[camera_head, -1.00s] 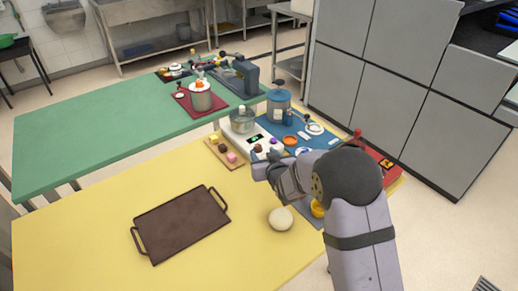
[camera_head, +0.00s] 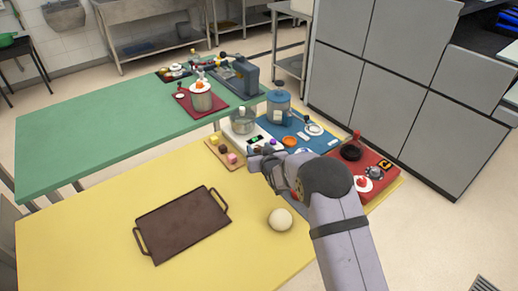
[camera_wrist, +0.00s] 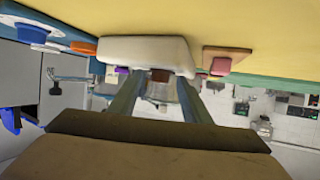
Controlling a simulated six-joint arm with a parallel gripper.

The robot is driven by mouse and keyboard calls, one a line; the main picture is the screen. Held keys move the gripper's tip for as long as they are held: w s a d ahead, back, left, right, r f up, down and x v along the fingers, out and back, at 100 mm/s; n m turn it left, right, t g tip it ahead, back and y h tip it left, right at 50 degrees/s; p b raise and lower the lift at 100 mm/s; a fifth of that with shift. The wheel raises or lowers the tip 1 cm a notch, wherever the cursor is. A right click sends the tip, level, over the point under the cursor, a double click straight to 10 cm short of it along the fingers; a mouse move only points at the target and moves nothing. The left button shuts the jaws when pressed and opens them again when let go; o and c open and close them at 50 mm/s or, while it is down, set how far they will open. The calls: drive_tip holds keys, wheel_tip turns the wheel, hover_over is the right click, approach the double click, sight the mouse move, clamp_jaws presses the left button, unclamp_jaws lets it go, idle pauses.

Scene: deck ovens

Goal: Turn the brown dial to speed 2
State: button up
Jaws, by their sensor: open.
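The brown dial (camera_wrist: 160,76) is on the front of a white machine base (camera_wrist: 145,52), seen upside down in the wrist view. It appears between my two fingers in that view; I cannot tell whether they touch it. A purple dial (camera_wrist: 122,70) is beside it. My gripper (camera_wrist: 158,92) is open and empty. In the head view my gripper (camera_head: 257,163) is just in front of the white base, which carries a metal bowl (camera_head: 242,120) and a small green display (camera_head: 254,140). The dial's setting is not readable.
A wooden board with small colored blocks (camera_head: 222,151) stands close to the left of my gripper. A pale ball (camera_head: 281,219) and a dark tray (camera_head: 180,224) lie on the yellow table (camera_head: 90,240). A blue mat (camera_head: 318,143) and a red board (camera_head: 378,165) are at the right.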

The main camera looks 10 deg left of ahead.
drive_tip(key=c, duration=1)
